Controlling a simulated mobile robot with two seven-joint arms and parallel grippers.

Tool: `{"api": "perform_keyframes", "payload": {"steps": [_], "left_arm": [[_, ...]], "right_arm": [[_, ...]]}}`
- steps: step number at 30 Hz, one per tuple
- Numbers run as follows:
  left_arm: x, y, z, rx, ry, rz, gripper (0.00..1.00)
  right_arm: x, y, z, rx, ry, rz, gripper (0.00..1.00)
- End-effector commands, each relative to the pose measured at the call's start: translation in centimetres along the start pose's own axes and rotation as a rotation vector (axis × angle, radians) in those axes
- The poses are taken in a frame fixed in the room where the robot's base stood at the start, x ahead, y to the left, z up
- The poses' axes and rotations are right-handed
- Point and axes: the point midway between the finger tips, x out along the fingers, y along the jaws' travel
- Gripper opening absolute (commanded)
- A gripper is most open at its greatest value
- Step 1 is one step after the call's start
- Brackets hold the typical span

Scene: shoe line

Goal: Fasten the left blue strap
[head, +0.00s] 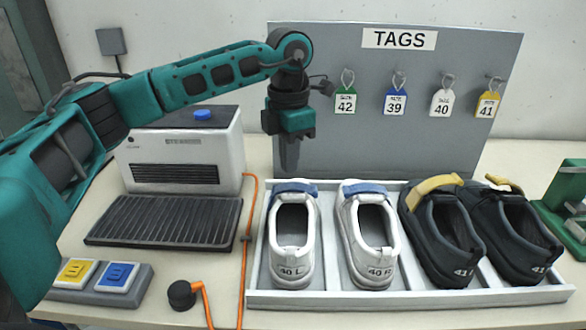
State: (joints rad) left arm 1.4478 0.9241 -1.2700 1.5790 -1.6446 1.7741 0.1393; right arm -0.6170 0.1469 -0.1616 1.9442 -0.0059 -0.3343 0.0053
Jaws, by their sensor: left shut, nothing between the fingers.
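The light grey shoe marked 40 L (293,245) stands at the left end of the tray, heel towards me. Its blue strap (295,187) lies across the far end of the shoe opening, looking flat; whether it is fixed down I cannot tell. My left gripper (289,165) is shut and empty, pointing down just above and behind this strap, in front of the grey board. A gap between fingertips and strap is hard to judge. The matching shoe 40 R (368,245) has its blue strap (365,189) lying across it. My right gripper is out of view.
Two dark shoes (445,230) (512,235) with raised yellow straps (434,184) fill the right of the white tray (400,298). Behind stands the tag board (420,140). A white machine (185,160), button box (98,282) and orange cable (247,250) lie left; a green device (565,205) stands right.

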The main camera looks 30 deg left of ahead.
Motion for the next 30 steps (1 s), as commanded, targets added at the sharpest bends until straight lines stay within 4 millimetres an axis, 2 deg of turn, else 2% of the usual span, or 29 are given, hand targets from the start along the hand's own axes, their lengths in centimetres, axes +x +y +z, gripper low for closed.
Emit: {"api": "perform_keyframes", "payload": {"steps": [1,16,30], "left_arm": [[-1.0,0.0,0.0,0.0,0.0,0.0,0.0],[-5.9,0.0,0.0,0.0,-0.001,0.0,0.0],[-6.1,0.0,0.0,0.0,-0.001,0.0,0.0]], "right_arm": [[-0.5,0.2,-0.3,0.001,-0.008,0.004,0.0],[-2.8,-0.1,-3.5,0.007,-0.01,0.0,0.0],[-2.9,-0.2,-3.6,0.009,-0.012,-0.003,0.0]]}}
